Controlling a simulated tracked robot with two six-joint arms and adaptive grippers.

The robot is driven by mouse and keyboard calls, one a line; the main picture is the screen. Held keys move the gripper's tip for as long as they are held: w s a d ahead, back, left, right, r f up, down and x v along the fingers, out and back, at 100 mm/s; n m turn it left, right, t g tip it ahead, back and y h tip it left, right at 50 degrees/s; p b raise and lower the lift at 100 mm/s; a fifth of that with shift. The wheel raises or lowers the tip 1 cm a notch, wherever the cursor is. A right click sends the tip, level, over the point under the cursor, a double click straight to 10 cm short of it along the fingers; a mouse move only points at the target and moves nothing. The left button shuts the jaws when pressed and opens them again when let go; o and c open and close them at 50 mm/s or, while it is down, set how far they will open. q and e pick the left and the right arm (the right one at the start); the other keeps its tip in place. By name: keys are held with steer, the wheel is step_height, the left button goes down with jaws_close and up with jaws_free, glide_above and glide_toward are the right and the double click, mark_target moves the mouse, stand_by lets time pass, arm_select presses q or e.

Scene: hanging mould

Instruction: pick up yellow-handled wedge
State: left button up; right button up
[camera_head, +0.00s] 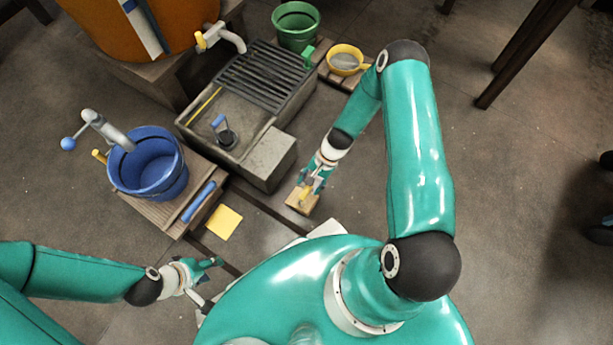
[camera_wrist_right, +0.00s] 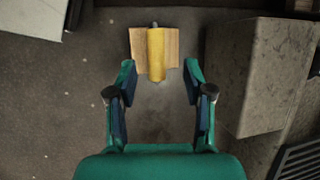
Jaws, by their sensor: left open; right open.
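The yellow-handled wedge (camera_head: 305,193) is a light wooden block with a yellow handle, low on the floor beside the grey stone basin. In the right wrist view the wedge (camera_wrist_right: 156,50) lies just beyond the fingertips, centred between them, its yellow handle pointing toward my gripper. My right gripper (camera_head: 314,183) is over the wedge in the head view and partly covers it. In the right wrist view my right gripper (camera_wrist_right: 160,80) is open with nothing between its fingers. My left gripper (camera_head: 214,270) is open and empty at the lower left, well away from the wedge.
The stone basin (camera_head: 265,155) with a dark grate stands left of the wedge. A blue bucket (camera_head: 150,165) sits on a wooden platform. A yellow square (camera_head: 223,222) lies near it. A green bucket (camera_head: 296,25) and yellow pan (camera_head: 345,60) stand farther back.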

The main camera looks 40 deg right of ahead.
steer(key=b+x, duration=0.2)
steer(key=x, duration=0.2)
steer(key=shift+f+b, duration=0.3)
steer(key=shift+f, duration=0.1)
steer(key=shift+a+f, duration=0.2)
steer(key=shift+f, duration=0.2)
jaws_close()
